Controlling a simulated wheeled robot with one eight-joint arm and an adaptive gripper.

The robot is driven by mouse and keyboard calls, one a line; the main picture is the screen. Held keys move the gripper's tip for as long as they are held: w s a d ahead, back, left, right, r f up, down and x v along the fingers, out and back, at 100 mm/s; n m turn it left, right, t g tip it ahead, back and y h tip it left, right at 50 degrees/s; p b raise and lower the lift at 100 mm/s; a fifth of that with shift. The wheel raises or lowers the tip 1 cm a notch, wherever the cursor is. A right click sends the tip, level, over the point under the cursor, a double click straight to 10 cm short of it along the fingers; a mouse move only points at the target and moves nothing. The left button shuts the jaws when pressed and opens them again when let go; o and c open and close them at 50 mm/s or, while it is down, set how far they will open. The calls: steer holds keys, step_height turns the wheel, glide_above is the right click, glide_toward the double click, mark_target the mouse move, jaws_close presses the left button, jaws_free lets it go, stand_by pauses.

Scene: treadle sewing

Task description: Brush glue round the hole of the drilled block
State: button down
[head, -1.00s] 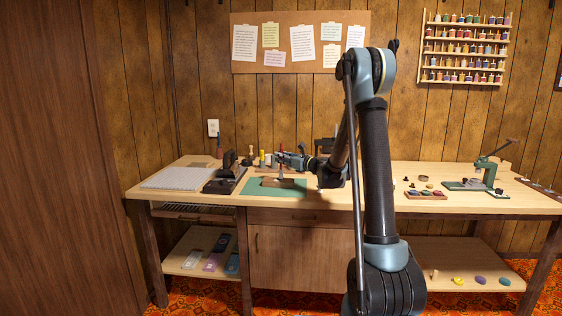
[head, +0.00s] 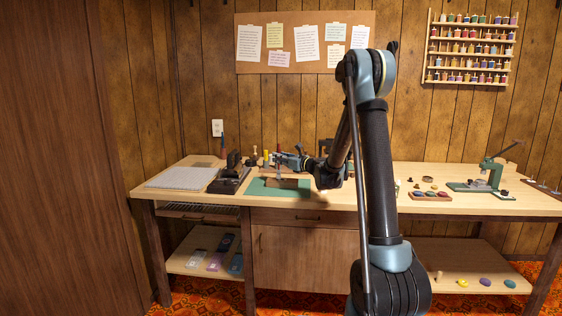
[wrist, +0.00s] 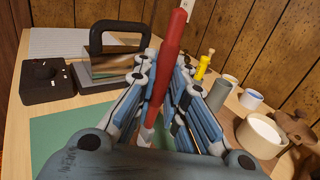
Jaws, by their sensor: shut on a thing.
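My gripper (head: 276,159) is shut on a brush with a long red handle (wrist: 166,62). In the wrist view the brush stands slightly tilted between the fingers of my gripper (wrist: 162,118), handle up, with a paler lower part. Its tip is hidden behind my gripper there. In the head view a brown block (head: 290,184) lies on the green mat (head: 260,189), below my gripper. The block's hole is too small to make out, and I cannot tell whether the brush touches the block.
In the wrist view a round pot with white contents (wrist: 262,136) stands at right, beside smaller containers. A pale grey board (head: 184,178) lies at the table's left end.

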steer(key=shift+a, duration=0.55)
steer(key=shift+a, duration=0.1)
steer(key=shift+w+a, duration=0.15)
steer(key=shift+a, duration=0.75)
steer(key=shift+d, duration=0.15)
steer(key=shift+d, duration=0.9)
steer(key=shift+d, duration=0.1)
steer(key=d, duration=0.3)
steer(key=shift+s+d, duration=0.3)
steer(key=shift+d, duration=0.05)
